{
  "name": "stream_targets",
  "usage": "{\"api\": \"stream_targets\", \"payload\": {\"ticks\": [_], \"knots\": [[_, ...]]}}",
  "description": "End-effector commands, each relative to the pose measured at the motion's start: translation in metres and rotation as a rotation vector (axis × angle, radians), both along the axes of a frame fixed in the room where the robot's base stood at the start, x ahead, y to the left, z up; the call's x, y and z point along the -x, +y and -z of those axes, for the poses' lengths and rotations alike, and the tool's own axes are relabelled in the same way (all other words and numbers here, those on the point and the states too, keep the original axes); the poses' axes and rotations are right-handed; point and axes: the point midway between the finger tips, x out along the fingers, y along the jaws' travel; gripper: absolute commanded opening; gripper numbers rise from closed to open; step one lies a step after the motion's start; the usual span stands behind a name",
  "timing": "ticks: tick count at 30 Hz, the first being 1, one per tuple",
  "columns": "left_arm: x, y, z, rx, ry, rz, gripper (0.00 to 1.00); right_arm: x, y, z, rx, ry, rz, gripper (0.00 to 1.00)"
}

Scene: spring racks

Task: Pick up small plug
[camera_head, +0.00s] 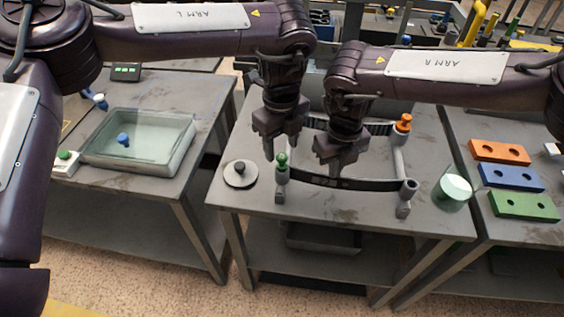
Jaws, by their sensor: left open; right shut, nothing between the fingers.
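A small green plug (282,161) sits upright on the grey front-left post of a rack on the middle table. An orange plug (403,122) tops the rear-right post, and a blue plug (123,139) is in the glass tray (165,165) on the left table. I cannot tell which one is the small plug. My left gripper (281,149) is open, pointing down just above the green plug; contact is unclear. My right gripper (338,171) is shut and empty, behind the dark band (350,184) at the rack's front. The arms hide part of the rack.
A round grey disc with a dark knob (240,174) lies left of the rack. A pale green cylinder (453,190) stands at the right edge. Orange (499,151), blue (511,177) and green (523,204) blocks with holes lie on the right table.

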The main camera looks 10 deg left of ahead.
Motion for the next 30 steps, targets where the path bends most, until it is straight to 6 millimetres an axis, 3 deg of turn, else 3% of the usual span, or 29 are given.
{"api": "stream_targets", "payload": {"ticks": [4, 12, 24, 30], "knots": [[0.000, 0.000, 0.017, -0.001, 0.000, 0.000, 0.50, 0.005, -0.001, 0.007, 0.006, 0.016, -0.004, 0.00], [0.000, 0.000, 0.020, 0.000, -0.001, 0.000, 0.50, 0.005, -0.001, 0.007, 0.006, 0.016, -0.004, 0.00], [0.000, 0.000, 0.019, 0.000, -0.001, 0.000, 0.00, 0.005, -0.001, 0.007, 0.006, 0.016, -0.004, 0.00], [-0.001, 0.000, 0.019, 0.000, -0.001, 0.000, 0.00, 0.005, -0.001, 0.007, 0.006, 0.016, -0.004, 0.00]]}}
